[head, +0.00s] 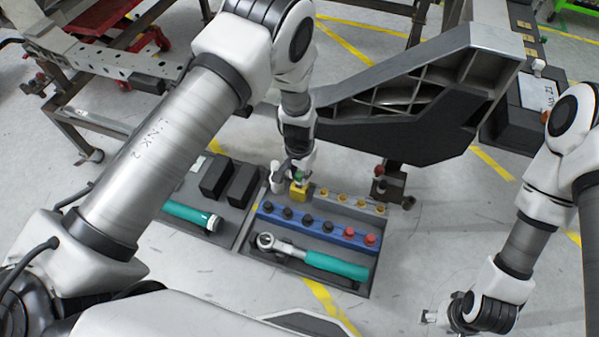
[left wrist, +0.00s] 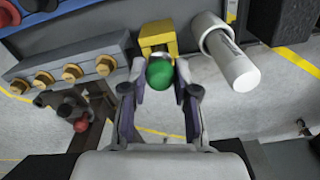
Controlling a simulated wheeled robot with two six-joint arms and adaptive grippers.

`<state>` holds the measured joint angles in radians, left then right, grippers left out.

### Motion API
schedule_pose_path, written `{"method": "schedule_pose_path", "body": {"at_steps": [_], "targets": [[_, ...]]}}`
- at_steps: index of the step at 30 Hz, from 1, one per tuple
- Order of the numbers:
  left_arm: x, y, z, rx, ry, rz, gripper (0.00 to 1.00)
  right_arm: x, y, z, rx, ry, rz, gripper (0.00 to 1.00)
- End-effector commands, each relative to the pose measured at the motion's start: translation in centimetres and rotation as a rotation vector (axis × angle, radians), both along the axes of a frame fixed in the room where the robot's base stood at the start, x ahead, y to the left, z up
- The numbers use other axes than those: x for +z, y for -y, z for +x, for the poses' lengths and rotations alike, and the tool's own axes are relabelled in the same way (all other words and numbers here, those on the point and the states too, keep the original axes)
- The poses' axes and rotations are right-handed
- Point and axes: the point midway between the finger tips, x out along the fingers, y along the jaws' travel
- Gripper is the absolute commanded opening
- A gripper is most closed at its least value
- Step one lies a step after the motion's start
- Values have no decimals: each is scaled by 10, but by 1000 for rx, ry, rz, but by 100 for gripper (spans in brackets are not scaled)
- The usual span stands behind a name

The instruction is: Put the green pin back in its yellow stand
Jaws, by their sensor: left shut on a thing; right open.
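The green pin (left wrist: 160,73) has a round green head; it also shows in the head view (head: 299,175). My left gripper (head: 294,179) is shut on the pin, with its fingers on either side of it in the left wrist view (left wrist: 161,80). The yellow stand (head: 298,192) is at the tray's back edge, and it also shows in the left wrist view (left wrist: 157,36). The pin lines up with the stand; its lower end is hidden, so I cannot tell how deep it sits. My right gripper (head: 430,317) is open and empty at the lower right, away from the tray.
A white cylinder (left wrist: 228,55) stands close beside the stand. A row of brass fittings (head: 342,198) is on the other side. The blue rack (head: 326,232) holds black and red knobs, with a green-handled ratchet (head: 335,265) in front. A grey chassis beam (head: 420,110) rises behind.

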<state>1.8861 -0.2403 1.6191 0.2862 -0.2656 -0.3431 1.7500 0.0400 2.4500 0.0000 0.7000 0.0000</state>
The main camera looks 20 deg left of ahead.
Motion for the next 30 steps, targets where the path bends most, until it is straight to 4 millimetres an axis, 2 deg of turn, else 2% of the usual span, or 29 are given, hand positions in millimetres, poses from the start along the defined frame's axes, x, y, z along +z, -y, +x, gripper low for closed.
{"method": "schedule_pose_path", "body": {"at_steps": [20, 21, 23, 24, 30], "targets": [[-18, 0, 0, 0, 0, 0, 0, -13, 0, 0, 0, 0, 0, 58], [-18, 0, 0, 0, 0, 0, 32, -13, 0, 0, 0, 0, 0, 58], [-17, 0, 0, 0, 0, 0, 54, -12, 0, 0, 0, 0, 0, 58], [-17, 0, 0, 0, 0, 0, 58, -12, 0, 0, 0, 0, 0, 58], [-17, 0, 0, 0, 0, 0, 58, -12, 0, 0, 0, 0, 0, 58]]}}
